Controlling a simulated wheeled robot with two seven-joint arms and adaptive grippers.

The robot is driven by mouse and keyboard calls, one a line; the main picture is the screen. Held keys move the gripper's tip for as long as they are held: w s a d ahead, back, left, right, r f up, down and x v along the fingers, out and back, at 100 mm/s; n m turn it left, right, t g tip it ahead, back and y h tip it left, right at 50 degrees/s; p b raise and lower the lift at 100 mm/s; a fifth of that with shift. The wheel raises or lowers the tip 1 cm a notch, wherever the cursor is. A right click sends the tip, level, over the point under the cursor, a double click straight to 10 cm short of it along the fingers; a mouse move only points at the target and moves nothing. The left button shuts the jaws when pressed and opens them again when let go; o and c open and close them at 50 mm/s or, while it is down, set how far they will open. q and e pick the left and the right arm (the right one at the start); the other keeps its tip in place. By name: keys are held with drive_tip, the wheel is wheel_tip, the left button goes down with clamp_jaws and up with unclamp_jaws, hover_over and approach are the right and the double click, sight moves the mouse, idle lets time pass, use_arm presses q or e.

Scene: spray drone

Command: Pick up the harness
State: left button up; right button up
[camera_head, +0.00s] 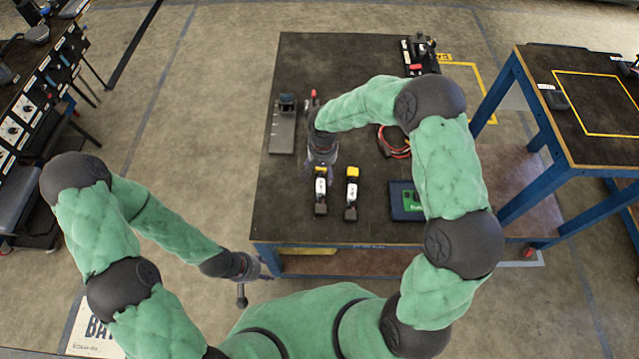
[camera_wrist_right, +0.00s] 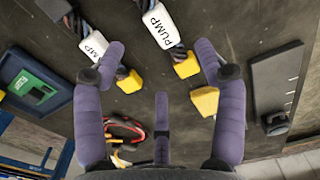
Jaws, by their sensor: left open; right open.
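Two wired pieces lie side by side on the dark table (camera_head: 270,215), each with a yellow block, braided wires and a white PUMP label. The left piece (camera_head: 320,190) is nearest my right gripper (camera_head: 322,158); the other (camera_head: 352,195) lies to its right. In the right wrist view they show as the fully labelled piece (camera_wrist_right: 160,25) and the partly covered one (camera_wrist_right: 94,47). Which is the harness I cannot tell for sure. My right gripper, open with nothing between its fingers, is over the table behind them. My left gripper (camera_head: 250,272) is open and empty, off the front edge.
Another yellow block (camera_wrist_right: 205,101) lies by a right gripper finger. A red cable loop (camera_head: 393,148), a green-and-blue board (camera_head: 408,202) and a grey plate with a dark fixture (camera_head: 283,128) lie around. A second table (camera_head: 590,145) stands at right.

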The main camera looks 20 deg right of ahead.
sight(323, 185)
wheel_tip(323, 185, down, 4)
drive_tip(key=shift+f+b, duration=0.2)
drive_tip(key=shift+b, duration=0.35)
wheel_tip(323, 185, down, 5)
drive_tip(key=shift+s+d+b, duration=0.1)
drive_tip(key=shift+b, duration=1.05)
drive_tip(key=c, duration=1.3)
